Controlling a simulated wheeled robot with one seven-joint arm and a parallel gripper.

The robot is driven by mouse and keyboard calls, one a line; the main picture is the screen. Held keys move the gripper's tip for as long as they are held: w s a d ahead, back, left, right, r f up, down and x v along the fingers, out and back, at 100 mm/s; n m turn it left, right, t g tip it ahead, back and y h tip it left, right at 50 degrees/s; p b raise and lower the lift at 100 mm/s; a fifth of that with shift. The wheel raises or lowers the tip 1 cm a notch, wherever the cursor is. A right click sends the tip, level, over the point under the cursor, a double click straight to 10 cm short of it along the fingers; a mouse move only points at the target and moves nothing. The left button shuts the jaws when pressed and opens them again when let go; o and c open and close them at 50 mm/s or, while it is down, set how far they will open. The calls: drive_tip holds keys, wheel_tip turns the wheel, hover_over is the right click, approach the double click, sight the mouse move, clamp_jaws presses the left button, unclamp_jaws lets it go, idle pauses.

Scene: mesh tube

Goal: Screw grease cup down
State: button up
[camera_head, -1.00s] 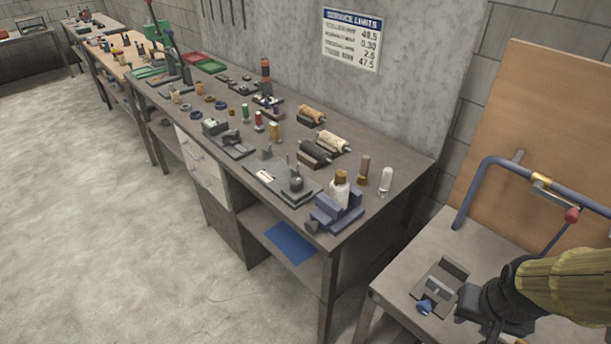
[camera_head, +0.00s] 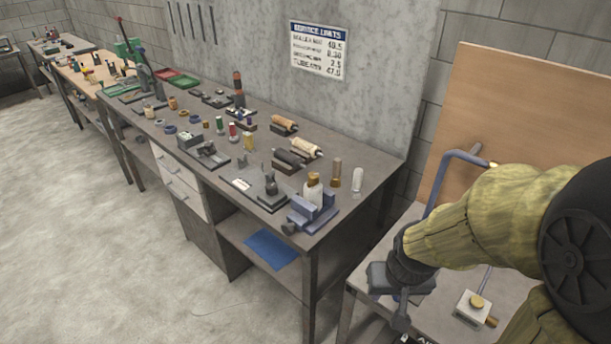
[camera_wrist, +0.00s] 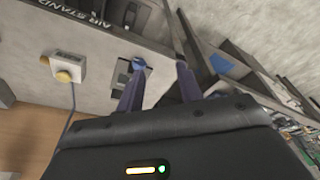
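A small white block with a round brass cap (camera_head: 477,302) stands on the right-hand bench in the head view; the cap looks like the grease cup, though I cannot be sure. The block and yellowish cap (camera_wrist: 64,75) also show at the left of the wrist view. My gripper (camera_wrist: 159,67) is open and empty, its two dark fingers well apart. A blue-knobbed fitting on a metal plate (camera_wrist: 138,64) lies beyond the left fingertip, and I cannot tell whether they touch. In the head view my gripper (camera_head: 402,312) is above the bench's left side, left of the block.
The right-hand bench (camera_head: 352,287) carries a blue bent tube (camera_head: 450,168) behind my arm, before a wooden board (camera_head: 520,130). An "AIR STAND" label (camera_wrist: 90,14) shows in the wrist view. The long bench (camera_head: 345,185) at left holds a blue vise (camera_head: 313,215) and several small parts.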

drive_tip(key=o, duration=0.3)
drive_tip(key=shift+w, duration=0.15)
drive_tip(key=shift+o, duration=0.2)
drive_tip(key=w+a+t+b, duration=0.3)
drive_tip(key=w+a+t, duration=0.4)
drive_tip(key=w, duration=0.4)
drive_tip(key=w+a+f+t+b, duration=0.1)
drive_tip(key=w+a+t+b, duration=0.3)
drive_tip(key=w+a+t, duration=0.4)
drive_tip(key=w, duration=0.3)
drive_tip(key=shift+a+f, duration=0.25)
drive_tip(key=shift+a, duration=0.15)
drive_tip(key=shift+w, duration=0.1)
